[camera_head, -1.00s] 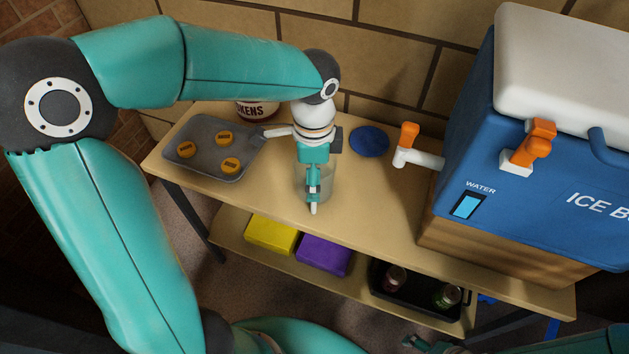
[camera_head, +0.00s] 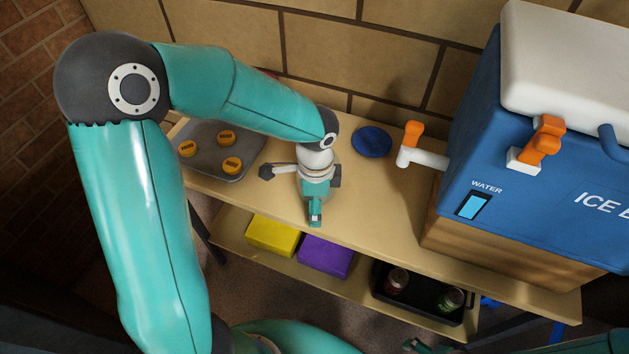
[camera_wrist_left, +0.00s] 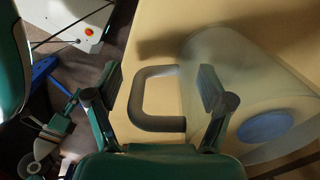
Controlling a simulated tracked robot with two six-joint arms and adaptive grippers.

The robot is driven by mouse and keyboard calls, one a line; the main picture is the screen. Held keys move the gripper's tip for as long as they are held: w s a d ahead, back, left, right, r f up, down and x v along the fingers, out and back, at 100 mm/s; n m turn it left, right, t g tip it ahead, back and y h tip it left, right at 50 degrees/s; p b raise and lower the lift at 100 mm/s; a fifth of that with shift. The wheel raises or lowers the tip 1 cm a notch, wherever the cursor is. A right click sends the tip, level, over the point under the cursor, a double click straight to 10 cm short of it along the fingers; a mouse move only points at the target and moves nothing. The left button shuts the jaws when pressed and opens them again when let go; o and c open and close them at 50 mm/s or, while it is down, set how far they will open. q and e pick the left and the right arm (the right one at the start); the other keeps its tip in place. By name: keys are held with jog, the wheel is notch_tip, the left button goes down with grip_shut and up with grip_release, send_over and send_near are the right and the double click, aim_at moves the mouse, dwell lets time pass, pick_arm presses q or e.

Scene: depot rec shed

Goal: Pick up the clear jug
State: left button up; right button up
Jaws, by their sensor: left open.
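The clear jug (camera_wrist_left: 240,75) is at the right of the left wrist view, a see-through body with a grey C-shaped handle (camera_wrist_left: 139,100). My left gripper (camera_wrist_left: 161,82) is open, with one finger on each side of the handle; the right finger overlaps the jug's body in the picture. I cannot tell whether the fingers touch it. In the head view my left gripper (camera_head: 315,218) points down over the middle of the table and hides most of the jug. Part of my right gripper (camera_head: 425,346) shows at the bottom edge; its jaws are unclear.
A grey tray (camera_head: 205,171) with orange-yellow discs lies left on the table (camera_head: 385,215). A blue disc (camera_head: 371,141) lies behind. The blue ice box (camera_head: 470,150), with orange-handled taps, stands right. The lower shelf holds yellow (camera_head: 272,237) and purple (camera_head: 325,256) boxes and a black tray (camera_head: 415,307).

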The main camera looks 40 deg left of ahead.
pick_arm(q)
grip_shut()
dwell(0.3)
